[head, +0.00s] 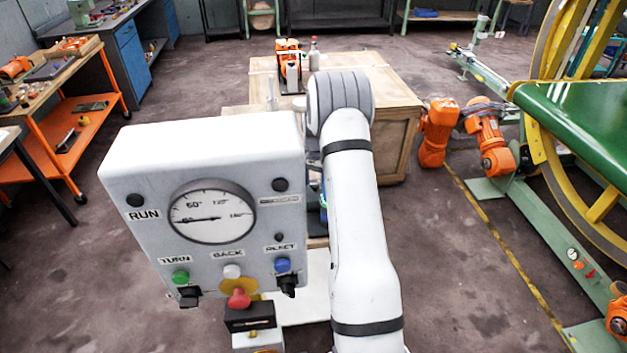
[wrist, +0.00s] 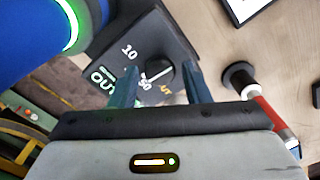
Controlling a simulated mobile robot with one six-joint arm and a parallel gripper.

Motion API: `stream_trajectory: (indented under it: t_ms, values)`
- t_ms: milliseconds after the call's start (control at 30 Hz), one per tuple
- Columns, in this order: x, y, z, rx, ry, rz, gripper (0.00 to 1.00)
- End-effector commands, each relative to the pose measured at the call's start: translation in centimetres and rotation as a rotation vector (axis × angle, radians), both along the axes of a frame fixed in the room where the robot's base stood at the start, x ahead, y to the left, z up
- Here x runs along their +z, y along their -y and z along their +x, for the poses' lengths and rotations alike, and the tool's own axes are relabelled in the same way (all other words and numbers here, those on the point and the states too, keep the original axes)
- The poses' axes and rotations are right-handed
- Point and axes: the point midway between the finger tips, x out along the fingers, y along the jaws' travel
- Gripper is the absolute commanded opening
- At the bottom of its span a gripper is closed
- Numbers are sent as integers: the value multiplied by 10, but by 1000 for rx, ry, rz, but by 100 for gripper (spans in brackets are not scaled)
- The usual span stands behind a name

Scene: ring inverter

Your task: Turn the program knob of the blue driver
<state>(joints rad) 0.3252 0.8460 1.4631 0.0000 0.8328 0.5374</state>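In the wrist view a dark panel (wrist: 125,38) carries the program knob (wrist: 158,73), a round black knob with a white pointer line. Markings around it include "10", "50" and the green word "OUT". A blue body with a glowing green ring (wrist: 30,25), seemingly the blue driver, fills the upper left corner beside the panel. My gripper (wrist: 160,78) is open, with one finger on each side of the knob. Gaps show between fingers and knob; I cannot tell their depth. In the head view the white control box and my arm hide the gripper and knob.
A white control box (head: 140,240) with a gauge stands close in front in the head view. A wooden crate table (head: 395,105) lies behind it. In the wrist view a red rod with a black end (wrist: 272,118) lies right of the gripper. Bare tabletop (wrist: 215,45) shows at upper right.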

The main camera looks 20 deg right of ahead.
Motion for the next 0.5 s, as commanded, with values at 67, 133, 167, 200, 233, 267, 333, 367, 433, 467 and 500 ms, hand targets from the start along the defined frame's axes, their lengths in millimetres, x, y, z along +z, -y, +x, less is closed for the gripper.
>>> stream_trajectory:
  t_ms: [67,133,167,200,233,267,333,367,433,467,500]
  values:
    - [0,0,0,0,0,0,36]
    - [0,0,0,1,0,0,30]
    - [0,0,0,1,0,0,28]
    - [0,0,0,1,0,0,25]
    - [0,-1,0,1,0,0,22]
    - [0,-1,0,1,0,0,20]
    - [0,-1,0,1,1,-1,14]
    - [0,-1,0,1,1,-1,12]
    - [1,-1,0,1,1,0,8]
    - [0,-1,1,3,1,0,8]
    - [0,-1,1,10,1,0,8]
